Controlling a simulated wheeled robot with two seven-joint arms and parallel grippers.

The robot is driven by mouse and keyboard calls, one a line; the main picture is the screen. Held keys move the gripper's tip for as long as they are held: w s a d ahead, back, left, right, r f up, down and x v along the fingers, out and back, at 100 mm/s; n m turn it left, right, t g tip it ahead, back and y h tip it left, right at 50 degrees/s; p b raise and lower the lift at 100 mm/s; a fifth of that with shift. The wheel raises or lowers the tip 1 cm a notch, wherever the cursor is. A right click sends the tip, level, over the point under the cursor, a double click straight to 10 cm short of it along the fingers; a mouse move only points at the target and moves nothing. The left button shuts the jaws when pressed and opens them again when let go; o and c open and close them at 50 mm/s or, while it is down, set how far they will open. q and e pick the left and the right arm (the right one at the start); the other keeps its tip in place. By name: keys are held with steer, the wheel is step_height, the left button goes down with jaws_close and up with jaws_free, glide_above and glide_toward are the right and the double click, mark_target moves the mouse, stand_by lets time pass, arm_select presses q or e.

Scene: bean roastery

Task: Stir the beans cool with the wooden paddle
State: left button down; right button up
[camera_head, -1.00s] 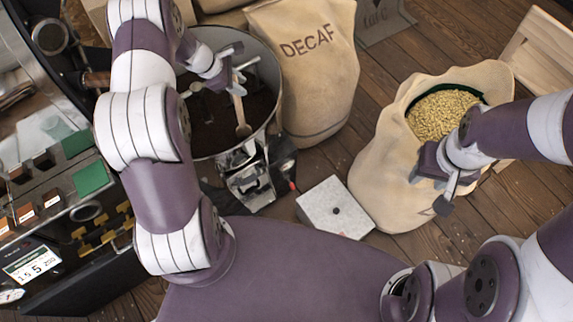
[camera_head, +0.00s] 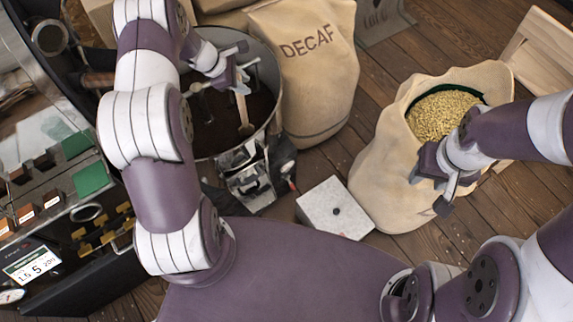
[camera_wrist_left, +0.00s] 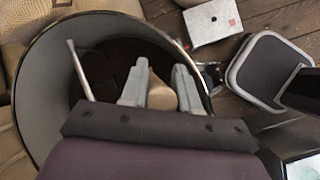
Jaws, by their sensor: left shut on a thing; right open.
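The wooden paddle (camera_head: 243,112) stands upright in the round metal cooling bin (camera_head: 276,88), its lower end at the dark beans (camera_head: 215,125). My left gripper (camera_head: 236,84) is shut on the paddle above the beans. In the left wrist view the paddle (camera_wrist_left: 162,94) sits between the two fingers of my left gripper (camera_wrist_left: 160,90), and the dark beans show behind. My left arm hides part of the bin in the head view. My right gripper (camera_head: 448,192) is open and empty, in front of the sack of pale beans (camera_head: 385,175).
A sack marked DECAF (camera_head: 310,70) stands right of the bin. A white box (camera_head: 335,208) lies on the wooden floor between the bin and the pale-bean sack. A roasting machine with a control panel (camera_head: 60,200) stands at the left. A wooden crate (camera_head: 540,55) is at the upper right.

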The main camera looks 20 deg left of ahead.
arm_select(q)
steer(key=w+d, duration=0.3)
steer(key=w, duration=0.1)
steer(key=shift+s+a, duration=4.55)
steer(key=shift+s, duration=1)
step_height(320, 180, up, 29)
steer(key=p, duration=2.3)
steer(key=shift+w, duration=0.1)
steer(key=shift+d, duration=0.1)
